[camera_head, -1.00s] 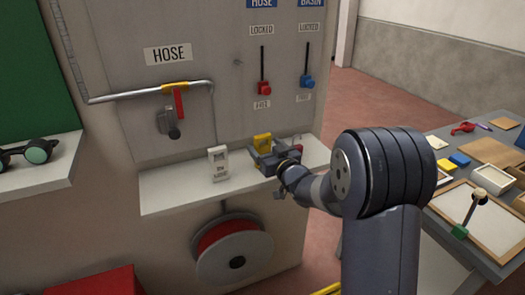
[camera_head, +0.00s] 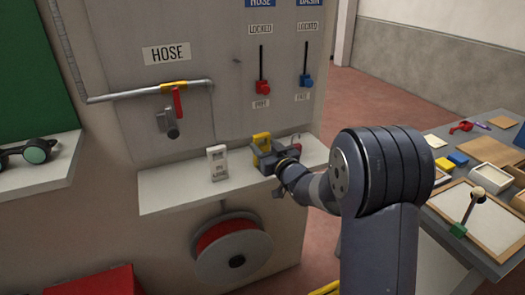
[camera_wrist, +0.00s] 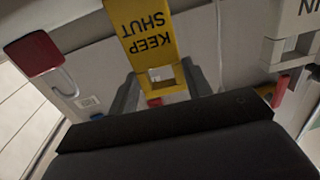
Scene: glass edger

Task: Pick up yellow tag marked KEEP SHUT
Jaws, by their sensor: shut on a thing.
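The yellow tag marked KEEP SHUT (camera_wrist: 150,45) shows upside down in the wrist view, its lower part between the two fingers of my gripper (camera_wrist: 160,90). In the head view the yellow tag (camera_head: 261,139) stands up at the end of my gripper (camera_head: 266,155), just above the white shelf (camera_head: 165,197). My gripper is shut on the tag. Whether the tag touches the shelf is hidden by the gripper.
A white tag (camera_head: 217,162) stands on the shelf to the left of my gripper. The HOSE panel with a red-handled valve (camera_head: 178,103) and red and blue levers (camera_head: 263,87) rises behind. A hose reel (camera_head: 232,252) hangs below. A cluttered table (camera_head: 445,215) stands at right.

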